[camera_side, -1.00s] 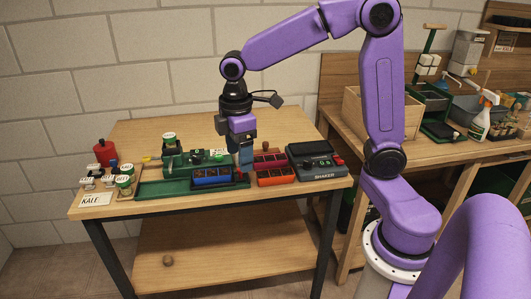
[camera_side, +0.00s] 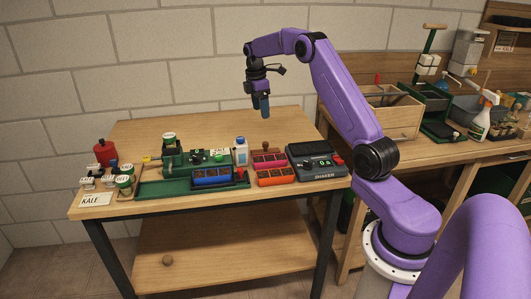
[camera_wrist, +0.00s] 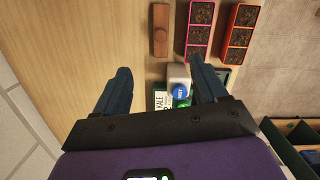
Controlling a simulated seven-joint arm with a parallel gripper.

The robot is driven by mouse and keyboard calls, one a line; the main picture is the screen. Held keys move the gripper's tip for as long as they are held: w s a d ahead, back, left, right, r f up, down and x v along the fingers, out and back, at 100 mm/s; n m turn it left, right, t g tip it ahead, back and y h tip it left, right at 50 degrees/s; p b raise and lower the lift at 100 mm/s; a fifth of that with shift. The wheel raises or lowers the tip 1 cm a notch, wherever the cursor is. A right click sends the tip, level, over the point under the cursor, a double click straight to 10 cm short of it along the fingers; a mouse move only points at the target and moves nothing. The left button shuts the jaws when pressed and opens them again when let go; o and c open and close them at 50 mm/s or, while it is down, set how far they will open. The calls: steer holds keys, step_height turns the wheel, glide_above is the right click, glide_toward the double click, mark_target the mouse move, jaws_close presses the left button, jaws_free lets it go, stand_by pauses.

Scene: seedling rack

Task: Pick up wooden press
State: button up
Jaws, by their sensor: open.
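The wooden press (camera_wrist: 160,30) shows in the wrist view as a brown block with a round knob, lying at the top centre on the bare tabletop. In the side view only its brown knob (camera_side: 266,146) shows clearly, behind the pink tray. My gripper (camera_side: 262,106) hangs in the air above the back of the table, fingers pointing down, apart from the press. In the wrist view my gripper (camera_wrist: 162,72) is open and empty, with the press beyond its fingertips, roughly midway between them sideways.
A white bottle with a blue cap (camera_side: 241,152) stands left of the pink soil tray (camera_side: 268,160). An orange tray (camera_side: 276,176), blue tray (camera_side: 212,177) and dark shaker (camera_side: 316,160) stand nearby. The back of the tabletop (camera_side: 180,125) is clear.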

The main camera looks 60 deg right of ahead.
mark_target(266, 148)
steer(key=f, duration=0.5)
steer(key=d+f, duration=0.1)
steer(key=f, duration=0.5)
steer(key=s+f, duration=0.1)
steer(key=f, duration=0.5)
steer(key=shift+s+d, duration=0.1)
steer(key=shift+d, duration=0.2)
jaws_close()
